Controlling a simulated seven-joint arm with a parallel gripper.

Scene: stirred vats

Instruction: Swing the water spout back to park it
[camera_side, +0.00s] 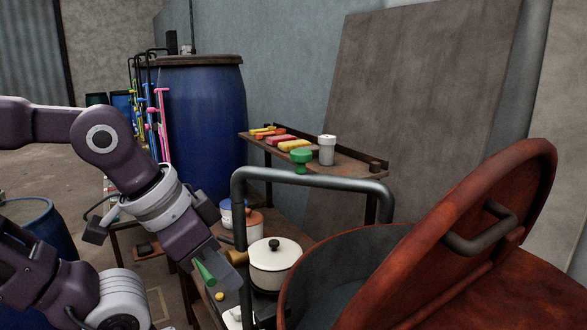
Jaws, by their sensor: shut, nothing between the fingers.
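The water spout (310,180) is a thick grey bent pipe. It rises at the left, runs across to the right and turns down over the open vat (335,262) at the front right. My gripper (216,272) is at the lower left of the spout, pointing down and to the right, shut and empty. A green piece shows at its fingers. A brass-coloured knob (237,257) is close to the fingers, near the upright pipe; I cannot tell whether they touch.
The vat's rusty red lid (465,220) stands tilted up at the right. A cream lidded pot (275,262) stands behind the upright pipe. A rusty shelf (345,170) behind holds several coloured blocks and a white jar (327,150). A large blue drum (205,120) stands at the back.

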